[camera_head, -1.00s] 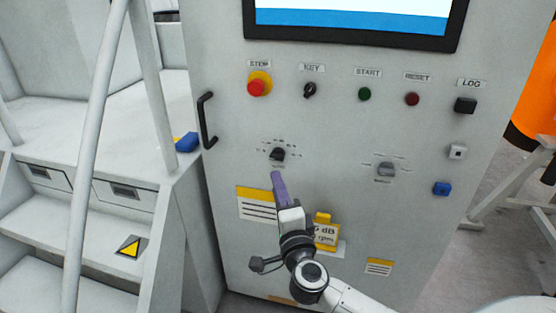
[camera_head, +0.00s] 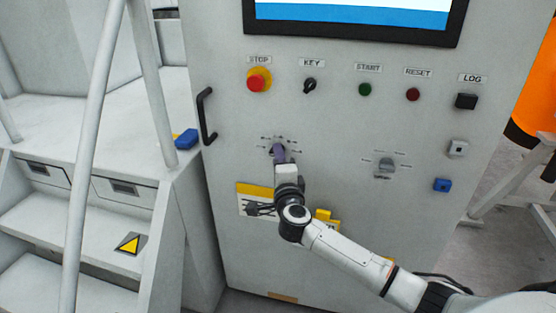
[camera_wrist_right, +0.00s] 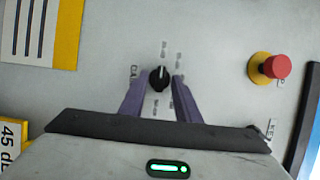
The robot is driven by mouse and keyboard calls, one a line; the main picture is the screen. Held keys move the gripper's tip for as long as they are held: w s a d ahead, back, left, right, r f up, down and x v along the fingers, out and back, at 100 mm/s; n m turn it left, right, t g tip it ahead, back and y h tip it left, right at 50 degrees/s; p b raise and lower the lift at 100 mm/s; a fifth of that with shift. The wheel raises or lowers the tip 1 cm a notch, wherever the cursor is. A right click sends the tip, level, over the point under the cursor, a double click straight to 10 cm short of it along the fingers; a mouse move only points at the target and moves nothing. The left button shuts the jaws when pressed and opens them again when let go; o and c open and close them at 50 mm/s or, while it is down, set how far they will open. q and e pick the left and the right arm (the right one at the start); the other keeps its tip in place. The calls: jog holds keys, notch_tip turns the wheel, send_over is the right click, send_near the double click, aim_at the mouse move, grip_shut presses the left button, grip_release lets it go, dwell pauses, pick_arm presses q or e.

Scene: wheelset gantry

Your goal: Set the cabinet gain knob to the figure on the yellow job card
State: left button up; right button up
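The black gain knob (camera_wrist_right: 159,77) is on the cabinet front, with small printed marks around it and a white pointer line. The lettering is too small to read surely. My right gripper (camera_wrist_right: 160,84) has two purple fingers, apart, one on each side of the knob; I cannot tell whether they touch it. In the head view the right gripper (camera_head: 279,153) covers most of the knob. My left gripper is not in view.
A red stop button (camera_head: 258,82), key switch (camera_head: 310,86), green start (camera_head: 365,90) and red reset (camera_head: 413,95) buttons sit above. A grey second knob (camera_head: 385,166) is to the right. A door handle (camera_head: 206,118) protrudes at left, beside the white steps (camera_head: 60,205).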

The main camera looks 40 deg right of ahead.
grip_shut()
